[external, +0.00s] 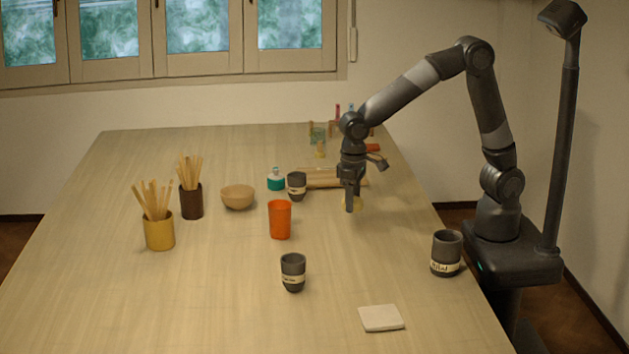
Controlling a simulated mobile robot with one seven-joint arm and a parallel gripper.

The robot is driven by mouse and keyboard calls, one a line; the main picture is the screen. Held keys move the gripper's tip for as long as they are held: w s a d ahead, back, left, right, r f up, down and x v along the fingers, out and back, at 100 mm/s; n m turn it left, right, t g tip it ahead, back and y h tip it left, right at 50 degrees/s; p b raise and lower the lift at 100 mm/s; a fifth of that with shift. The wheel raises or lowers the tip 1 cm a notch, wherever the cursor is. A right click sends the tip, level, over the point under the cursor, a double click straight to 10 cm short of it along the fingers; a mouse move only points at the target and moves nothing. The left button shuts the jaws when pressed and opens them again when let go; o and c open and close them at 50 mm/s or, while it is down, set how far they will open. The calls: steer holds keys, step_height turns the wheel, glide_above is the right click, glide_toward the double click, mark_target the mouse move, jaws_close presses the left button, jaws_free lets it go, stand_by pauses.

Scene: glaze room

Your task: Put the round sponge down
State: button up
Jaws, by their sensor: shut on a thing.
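My gripper (351,204) points down over the right part of the table, in front of the wooden slats. It is shut on a small pale yellow thing, the round sponge (359,204), which shows only partly at the right of the fingers. The rest of the sponge is hidden by the fingers. I cannot tell whether the sponge touches the table (200,300) or is held just above it.
An orange cup (280,220) and a dark cup (297,186) stand left of my gripper. A bowl (238,197) and stick holders (159,231) (191,201) stand left. The table's front left is clear.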

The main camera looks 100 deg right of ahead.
mark_target(351, 227)
steer(key=shift+w+a+f, duration=0.2)
steer(key=shift+a+f, duration=0.25)
steer(key=shift+a, duration=0.1)
steer(key=shift+f, duration=1.95)
steer(key=shift+f, duration=0.15)
steer(key=o, duration=1)
steer(key=shift+c, duration=0.2)
